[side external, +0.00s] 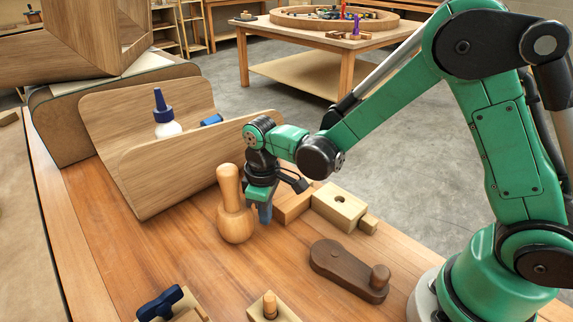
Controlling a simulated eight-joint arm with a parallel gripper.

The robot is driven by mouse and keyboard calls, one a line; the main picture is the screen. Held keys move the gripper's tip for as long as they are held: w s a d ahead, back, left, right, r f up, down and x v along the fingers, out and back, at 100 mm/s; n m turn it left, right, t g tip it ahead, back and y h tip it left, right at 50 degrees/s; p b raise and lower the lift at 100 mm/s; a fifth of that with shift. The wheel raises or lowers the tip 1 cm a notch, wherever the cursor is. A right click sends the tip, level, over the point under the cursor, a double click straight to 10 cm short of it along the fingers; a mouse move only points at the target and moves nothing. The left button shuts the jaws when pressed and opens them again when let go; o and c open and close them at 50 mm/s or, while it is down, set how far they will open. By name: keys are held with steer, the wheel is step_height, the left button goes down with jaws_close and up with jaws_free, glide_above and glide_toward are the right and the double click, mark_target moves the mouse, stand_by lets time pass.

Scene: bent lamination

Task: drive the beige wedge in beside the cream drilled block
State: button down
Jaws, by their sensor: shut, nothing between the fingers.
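The cream drilled block (339,207) lies on the bench right of my gripper, with a dark round hole in its top. A small beige piece (368,224), which looks like the wedge, sits against or very near the block's right end; I cannot tell how far in it is. My gripper (265,214) points down, shut and empty, left of the block. A turned wooden mallet (234,208) stands upright just left of my fingers; I cannot tell whether they touch it.
A tan block (293,206) adjoins the cream block's left side, partly behind my gripper. A dark wooden cam lever (348,268) lies in front. A bent wooden panel (150,150) with a glue bottle (167,118) stands behind left. A blue-handled clamp (160,303) and pegged block (270,309) are at the front.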

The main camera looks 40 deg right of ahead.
mark_target(290, 200)
steer(key=shift+s+d, duration=0.15)
steer(key=shift+d, duration=1.05)
steer(key=shift+s+d, duration=0.2)
steer(key=shift+d, duration=1)
steer(key=shift+s+d, duration=0.15)
steer(key=shift+d, duration=1.05)
stand_by(1.7)
steer(key=shift+a, duration=0.1)
steer(key=shift+w+a, duration=0.15)
steer(key=shift+a, duration=0.6)
steer(key=shift+r, duration=3.5)
steer(key=shift+s+r, duration=0.2)
steer(key=shift+r, duration=0.1)
steer(key=s+d+r+m+t, duration=0.1)
steer(key=s+r+m+t, duration=0.4)
steer(key=s+m+t, duration=0.1)
steer(key=shift+s+t, duration=0.3)
steer(key=shift+t, duration=0.3)
